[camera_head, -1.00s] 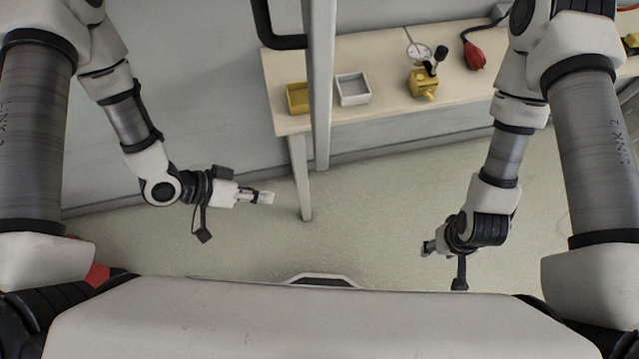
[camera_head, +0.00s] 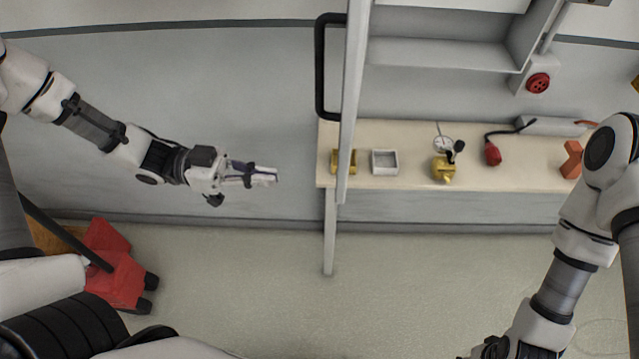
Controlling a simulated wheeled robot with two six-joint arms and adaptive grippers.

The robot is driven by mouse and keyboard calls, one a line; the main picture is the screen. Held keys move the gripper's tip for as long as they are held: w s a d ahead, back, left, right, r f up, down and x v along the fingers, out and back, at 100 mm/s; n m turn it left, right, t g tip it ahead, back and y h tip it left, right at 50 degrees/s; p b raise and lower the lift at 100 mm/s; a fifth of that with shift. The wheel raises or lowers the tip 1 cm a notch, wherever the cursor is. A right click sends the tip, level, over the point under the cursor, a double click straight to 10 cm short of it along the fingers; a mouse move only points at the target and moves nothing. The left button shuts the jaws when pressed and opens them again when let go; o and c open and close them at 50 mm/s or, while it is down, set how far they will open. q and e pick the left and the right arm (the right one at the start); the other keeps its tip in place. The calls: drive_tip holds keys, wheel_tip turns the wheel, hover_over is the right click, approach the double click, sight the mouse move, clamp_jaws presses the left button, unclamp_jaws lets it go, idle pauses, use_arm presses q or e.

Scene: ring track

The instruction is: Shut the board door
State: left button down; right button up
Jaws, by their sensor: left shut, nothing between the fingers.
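The board door (camera_head: 352,95) is seen almost edge-on as a tall pale panel. It stands open, sticking out from the grey board cabinet (camera_head: 440,54), whose inside shows to its right. A black bar handle (camera_head: 321,70) is on the door's left side. My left gripper (camera_head: 272,177) is shut and empty, pointing right. It is left of the door and lower in the picture than the handle, apart from both. My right gripper (camera_head: 478,353) is at the bottom edge, partly cut off; its fingers are not clear.
A pale bench (camera_head: 400,180) stands behind and below the door, with a yellow tray (camera_head: 344,162), a white tray (camera_head: 384,162), a brass valve with gauge (camera_head: 443,168) and a red plug (camera_head: 492,153). A red wheeled thing (camera_head: 115,268) is at lower left. Floor between is clear.

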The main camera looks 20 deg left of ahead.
use_arm(q)
drive_tip(key=w+d+p, duration=0.1)
drive_tip(key=d, duration=0.8)
drive_tip(key=shift+d+p, duration=0.3)
drive_tip(key=shift+d, duration=0.05)
drive_tip(key=shift+w, duration=0.1)
